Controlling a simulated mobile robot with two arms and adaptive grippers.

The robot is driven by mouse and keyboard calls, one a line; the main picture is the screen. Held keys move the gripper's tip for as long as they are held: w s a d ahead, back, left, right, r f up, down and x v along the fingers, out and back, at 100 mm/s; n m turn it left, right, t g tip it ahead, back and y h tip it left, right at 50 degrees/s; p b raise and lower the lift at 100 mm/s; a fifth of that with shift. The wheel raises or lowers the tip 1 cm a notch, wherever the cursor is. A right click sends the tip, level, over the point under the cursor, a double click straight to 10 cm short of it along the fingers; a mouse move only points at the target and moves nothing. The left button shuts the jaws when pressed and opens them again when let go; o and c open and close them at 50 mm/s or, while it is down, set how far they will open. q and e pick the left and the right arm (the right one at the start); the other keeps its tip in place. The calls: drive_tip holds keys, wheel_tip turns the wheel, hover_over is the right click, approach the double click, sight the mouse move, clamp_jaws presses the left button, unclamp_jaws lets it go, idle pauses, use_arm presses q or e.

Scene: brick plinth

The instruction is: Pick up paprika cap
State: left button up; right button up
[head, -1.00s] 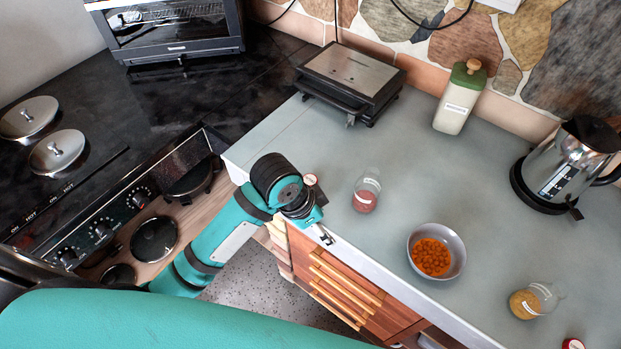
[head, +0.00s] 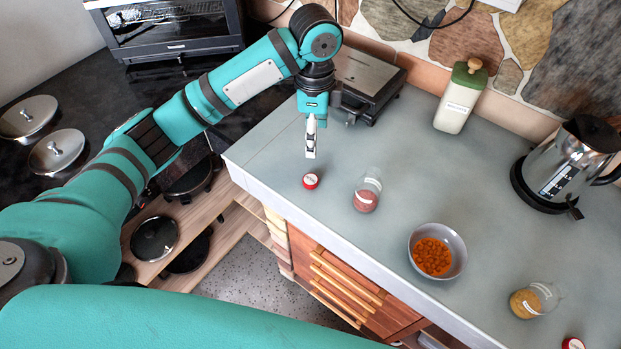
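A small red cap (head: 310,181) with a pale label lies on the grey counter, left of a clear jar (head: 367,191) of reddish powder. The jar stands open without a lid on it. My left gripper (head: 311,153) points downward just behind the cap in the picture, with a small gap between its fingertips and the cap. Its fingers appear narrow, seen nearly edge-on, so their opening is unclear. Nothing shows held in them. Another red cap (head: 573,344) is at the bottom right edge, near a jar of yellow powder (head: 534,300). My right gripper is out of view.
A grey bowl (head: 411,262) of orange pieces stands right of the reddish jar. A contact grill (head: 366,82), a green-topped bottle (head: 460,97) and a kettle (head: 566,165) stand farther back. The counter's front edge (head: 330,238) runs close to the cap.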

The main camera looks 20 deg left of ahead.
use_arm(q)
drive_tip(key=p, duration=0.2)
hover_over(312, 180)
wheel_tip(312, 180, down, 10)
drive_tip(key=shift+d+f, duration=0.15)
wheel_tip(312, 180, down, 5)
drive_tip(key=shift+r+p, duration=0.1)
drive_tip(key=shift+p, duration=1.05)
drive_tip(key=shift+f, duration=0.3)
drive_tip(key=c, duration=0.8)
